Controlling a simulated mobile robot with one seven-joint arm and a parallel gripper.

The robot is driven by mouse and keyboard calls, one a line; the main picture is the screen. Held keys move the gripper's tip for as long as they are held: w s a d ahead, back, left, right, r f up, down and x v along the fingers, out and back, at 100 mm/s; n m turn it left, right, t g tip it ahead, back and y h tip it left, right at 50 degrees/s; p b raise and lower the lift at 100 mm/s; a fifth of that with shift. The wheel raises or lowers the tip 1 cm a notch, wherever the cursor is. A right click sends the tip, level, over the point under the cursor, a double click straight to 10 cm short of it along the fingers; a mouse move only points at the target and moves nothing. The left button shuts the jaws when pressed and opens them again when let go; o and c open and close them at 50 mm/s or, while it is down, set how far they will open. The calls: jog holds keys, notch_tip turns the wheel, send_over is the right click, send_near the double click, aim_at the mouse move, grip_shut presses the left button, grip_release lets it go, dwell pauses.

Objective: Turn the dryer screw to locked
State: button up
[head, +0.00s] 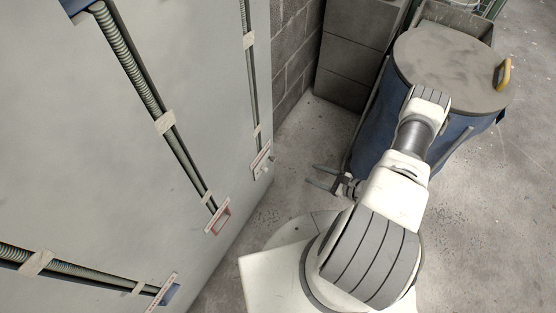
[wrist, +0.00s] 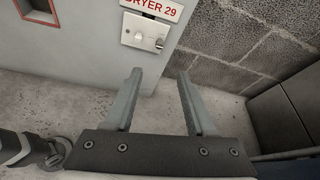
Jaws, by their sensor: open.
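A white plate (wrist: 145,36) is fixed low on the pale wall panel, under a sign (wrist: 152,7) with red letters reading "DRYER 29", cut off at the top. In the head view the plate (head: 264,170) sits near the panel's right edge. My gripper (wrist: 160,74) is open and empty, its fingertips below the plate in the wrist view and apart from it. In the head view my gripper (head: 316,177) is right of the plate.
A blue bin (head: 371,125) with a round grey lid (head: 450,65) stands close to my arm at the right. Grey boxes (head: 358,55) stand by a block wall (head: 293,45) behind. A red-framed recess (head: 219,218) is on the panel. Bare floor lies between panel and bin.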

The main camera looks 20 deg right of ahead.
aim_at(272, 158)
jog(key=b+x, duration=0.5)
jog(key=x, duration=1.2)
jog(key=shift+w, duration=0.2)
jog(key=shift+f, duration=0.1)
grip_shut()
